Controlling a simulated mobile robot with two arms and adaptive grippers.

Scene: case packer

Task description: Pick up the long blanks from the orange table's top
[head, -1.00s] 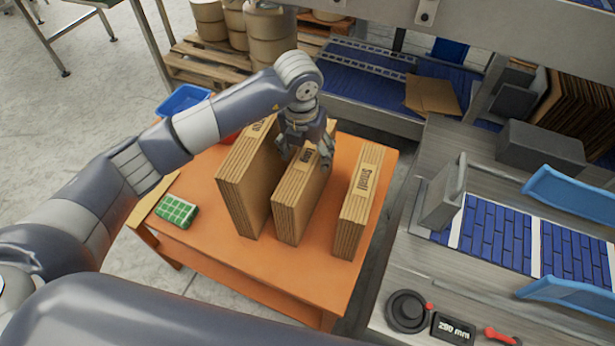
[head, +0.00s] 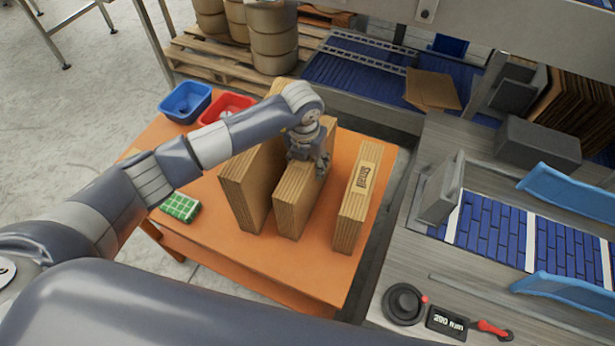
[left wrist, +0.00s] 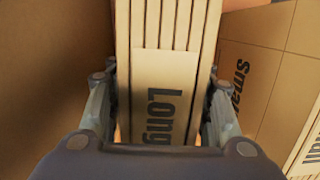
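The long blanks (head: 287,212) are a brown cardboard stack standing on edge in the middle of the orange table's top (head: 240,250). In the left wrist view, their top band (left wrist: 165,90) reads "Long". My left gripper (head: 307,164) is over the top of this stack. In the left wrist view, the gripper (left wrist: 161,95) has one finger on each side of the stack. Narrow gaps show between fingers and cardboard, so it looks open around the stack. The fingertips are partly hidden. My right gripper is not in view.
A taller stack (head: 243,200) stands close on the left, and a stack labelled "Small" (head: 352,205) on the right. A green checked item (head: 180,207), a blue bin (head: 186,102) and a red bin (head: 227,106) are at the table's left side. The packing machine (head: 440,270) lies right.

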